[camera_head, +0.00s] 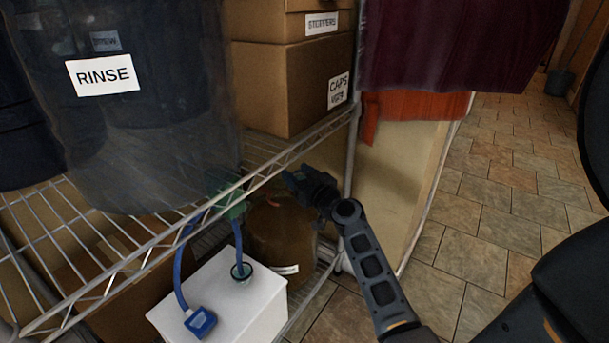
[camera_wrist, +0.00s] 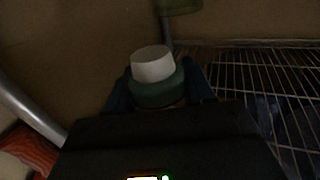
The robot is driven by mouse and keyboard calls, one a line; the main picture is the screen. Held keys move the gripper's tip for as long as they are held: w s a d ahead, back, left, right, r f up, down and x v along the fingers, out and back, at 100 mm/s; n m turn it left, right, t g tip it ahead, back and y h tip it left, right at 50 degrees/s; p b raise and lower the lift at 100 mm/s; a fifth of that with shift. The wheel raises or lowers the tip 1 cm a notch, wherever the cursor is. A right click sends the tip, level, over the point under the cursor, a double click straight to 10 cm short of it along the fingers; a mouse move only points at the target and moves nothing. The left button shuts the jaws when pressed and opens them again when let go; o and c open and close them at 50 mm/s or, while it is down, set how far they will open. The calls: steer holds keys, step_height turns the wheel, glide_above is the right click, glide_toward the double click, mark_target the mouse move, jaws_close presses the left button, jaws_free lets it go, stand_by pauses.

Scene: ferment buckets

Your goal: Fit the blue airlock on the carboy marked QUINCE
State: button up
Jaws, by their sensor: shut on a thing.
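My gripper (camera_head: 308,187) is under the wire shelf's right end, just above and right of a brown carboy (camera_head: 280,235). The carboy stands low, with a white label (camera_head: 286,270) too small to read. In the wrist view my gripper (camera_wrist: 160,92) is shut on a dark green collar (camera_wrist: 157,90) with a white round top (camera_wrist: 152,64). The picture is dark, and I cannot tell whether this piece is on a neck or free. I cannot make out a blue airlock or the word QUINCE.
A white box (camera_head: 225,300) with blue tubes (camera_head: 238,245) and a blue fitting (camera_head: 200,322) stands at front left. A translucent green piece (camera_head: 228,200) is behind the wire shelf (camera_head: 160,225). A RINSE bin (camera_head: 150,150) and cartons (camera_head: 290,85) fill the shelf.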

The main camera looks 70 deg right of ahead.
steer(key=shift+w+d+p, duration=0.2)
steer(key=shift+w, duration=0.6)
steer(key=shift+w+d+p, duration=0.15)
steer(key=shift+w+p, duration=0.05)
steer(key=shift+w, duration=0.55)
steer(key=shift+w+d+f+b, duration=0.1)
steer(key=shift+w+d+b, duration=0.1)
steer(key=shift+w, duration=0.5)
steer(key=shift+w+d+f+b, duration=0.1)
steer(key=shift+w+d+b, duration=0.05)
steer(key=shift+w, duration=0.55)
steer(key=shift+w+d+f+b, duration=0.1)
steer(key=shift+w+d+b, duration=0.1)
steer(key=shift+w, duration=0.5)
steer(key=shift+f+b, duration=0.95)
steer(key=shift+b, duration=1.3)
stand_by(1.2)
stand_by(0.3)
steer(key=o, duration=1.2)
